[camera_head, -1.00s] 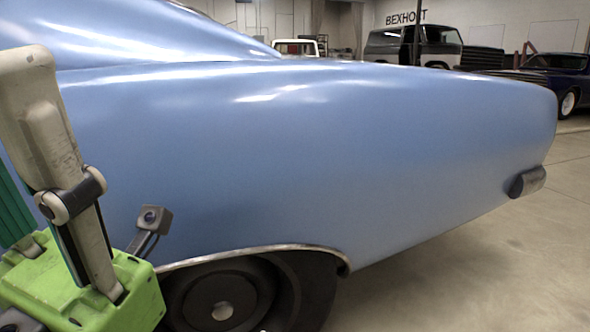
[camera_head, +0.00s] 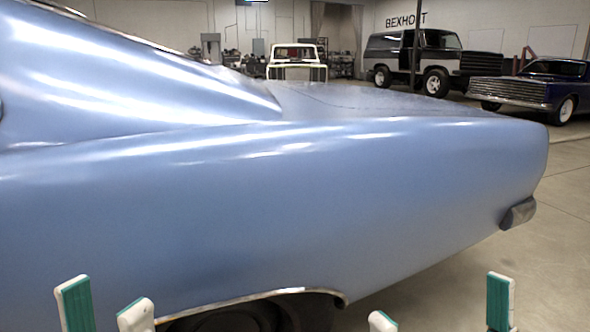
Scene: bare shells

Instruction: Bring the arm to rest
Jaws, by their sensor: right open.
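My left gripper (camera_head: 105,307) shows at the bottom left edge. Its two pale fingertips with teal sides stand apart with a gap between them and nothing visible in it. My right gripper (camera_head: 441,300) shows at the bottom right. Its two fingertips are wide apart and empty. Both point up in the picture, in front of a blue car body. The rest of both grippers and both arms is below the frame. I cannot tell whether any fingertip touches the car.
The blue car body (camera_head: 270,200) fills most of the view, its wheel arch (camera_head: 250,300) at the bottom. Bare floor (camera_head: 500,270) lies at the right. Behind stand a van (camera_head: 420,55), a dark blue car (camera_head: 530,88) and a white-framed vehicle (camera_head: 297,60).

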